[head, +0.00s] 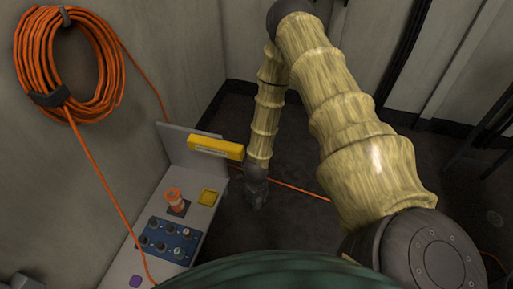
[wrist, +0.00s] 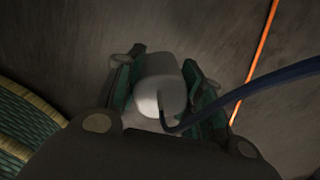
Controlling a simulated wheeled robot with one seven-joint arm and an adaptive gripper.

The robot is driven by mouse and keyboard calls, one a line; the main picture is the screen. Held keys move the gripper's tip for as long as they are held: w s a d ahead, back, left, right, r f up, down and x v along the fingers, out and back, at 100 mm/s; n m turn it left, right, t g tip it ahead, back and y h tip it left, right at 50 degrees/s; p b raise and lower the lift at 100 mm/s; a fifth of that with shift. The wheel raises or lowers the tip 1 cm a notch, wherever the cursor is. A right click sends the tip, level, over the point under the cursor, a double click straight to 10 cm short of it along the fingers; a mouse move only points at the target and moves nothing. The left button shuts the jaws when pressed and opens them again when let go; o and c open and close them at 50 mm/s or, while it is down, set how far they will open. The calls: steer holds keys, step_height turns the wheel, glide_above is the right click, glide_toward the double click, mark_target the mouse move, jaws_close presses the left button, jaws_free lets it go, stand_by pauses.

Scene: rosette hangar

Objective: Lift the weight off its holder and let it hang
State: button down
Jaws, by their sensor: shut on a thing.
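In the wrist view, my gripper (wrist: 165,78) is shut on a pale grey, rounded block (wrist: 160,82), which sits between its two green fingers. I cannot tell for certain that this block is the weight. A dark blue cord (wrist: 245,92) comes in from the right and ends at the block's lower edge. In the head view, my gripper (head: 256,190) points down at the end of the arm, low and just right of the console. It is dark and small there, and the block cannot be made out. No holder can be clearly picked out in either view.
A grey console (head: 205,232) stands at the left, with a yellow bar (head: 215,147), an orange knob (head: 174,198), a yellow square (head: 208,197) and a blue knob panel (head: 168,240). An orange cable coil (head: 62,95) hangs on the wall. Its cable crosses the dark floor.

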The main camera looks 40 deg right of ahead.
steer(key=shift+f+b, duration=0.45)
steer(key=shift+f, duration=0.5)
steer(key=shift+f, duration=0.35)
steer(key=shift+f+b, duration=0.75)
steer(key=shift+f, duration=0.25)
steer(key=shift+f, duration=0.25)
steer(key=c, duration=0.8)
jaws_free()
steer(key=shift+r, duration=0.1)
steer(key=shift+r, duration=5.95)
